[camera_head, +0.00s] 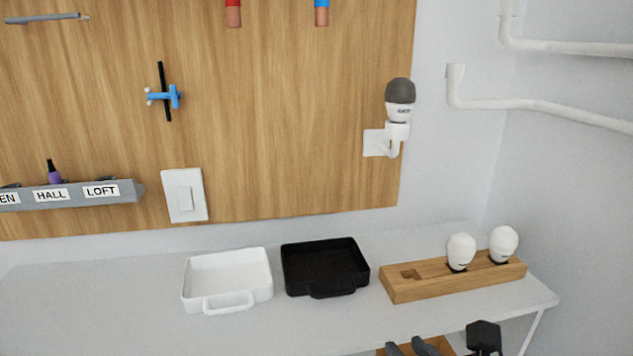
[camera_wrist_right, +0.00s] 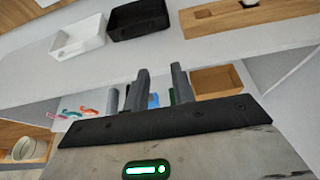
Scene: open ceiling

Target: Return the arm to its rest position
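My right gripper (camera_head: 410,347) shows at the bottom edge of the head view, in front of the white shelf's front edge. My left gripper and arm are not in view.
The white shelf (camera_head: 90,310) holds a white tray (camera_head: 228,301), a black tray (camera_head: 325,291) and a wooden block (camera_head: 440,287) with two white bulbs. A grey-topped bulb (camera_head: 400,92) sits in a wall holder. An open wooden box (camera_wrist_right: 217,80) is below the shelf.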

